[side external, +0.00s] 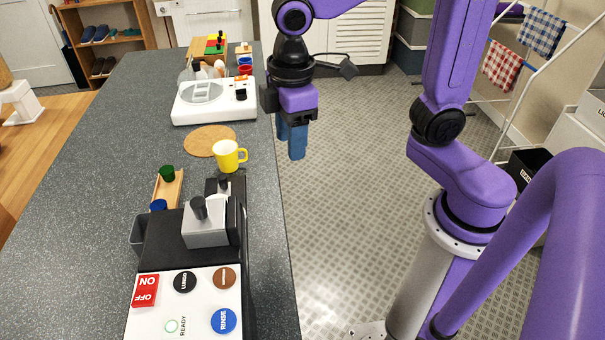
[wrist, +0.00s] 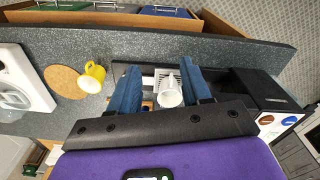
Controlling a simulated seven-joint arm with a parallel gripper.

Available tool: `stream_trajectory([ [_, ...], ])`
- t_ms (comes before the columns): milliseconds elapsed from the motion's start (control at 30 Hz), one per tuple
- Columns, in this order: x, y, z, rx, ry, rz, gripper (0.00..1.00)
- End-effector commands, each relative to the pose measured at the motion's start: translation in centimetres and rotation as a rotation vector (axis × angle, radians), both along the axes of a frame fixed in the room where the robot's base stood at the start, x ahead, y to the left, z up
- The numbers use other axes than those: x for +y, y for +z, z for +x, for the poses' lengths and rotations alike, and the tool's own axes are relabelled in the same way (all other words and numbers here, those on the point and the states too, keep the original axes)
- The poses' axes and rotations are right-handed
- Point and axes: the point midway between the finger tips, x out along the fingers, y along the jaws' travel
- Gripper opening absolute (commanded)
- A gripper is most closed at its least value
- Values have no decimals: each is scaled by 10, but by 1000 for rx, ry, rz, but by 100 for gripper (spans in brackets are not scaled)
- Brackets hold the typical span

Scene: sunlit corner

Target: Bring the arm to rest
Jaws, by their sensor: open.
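My gripper (side external: 292,142) hangs with its blue fingers pointing down, beside the counter's right edge in the side view. Its two fingers stand apart with nothing between them. In the wrist view my gripper (wrist: 160,70) shows both blue fingers spread. A white round part and part of the dark machine appear beyond them. I see no object touching the fingers.
The grey counter (side external: 90,150) holds a yellow mug (side external: 227,157), a cork mat (side external: 203,141), a white appliance (side external: 190,112) and a black-and-white machine with buttons (side external: 205,312). The tiled floor (side external: 345,200) is open between counter and arm. A drying rack (side external: 535,80) stands at right.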

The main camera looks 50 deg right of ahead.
Motion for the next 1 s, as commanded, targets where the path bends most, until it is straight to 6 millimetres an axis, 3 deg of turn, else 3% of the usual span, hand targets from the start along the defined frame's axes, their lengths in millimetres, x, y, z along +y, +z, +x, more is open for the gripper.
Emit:
stream_trajectory([
  [300,-44,-20,-81,9,30,10,48],
  [500,-69,-32,-122,14,46,15,48],
  [700,-81,-39,-141,18,51,17,48],
  [1000,-82,-39,-143,19,52,17,48],
])
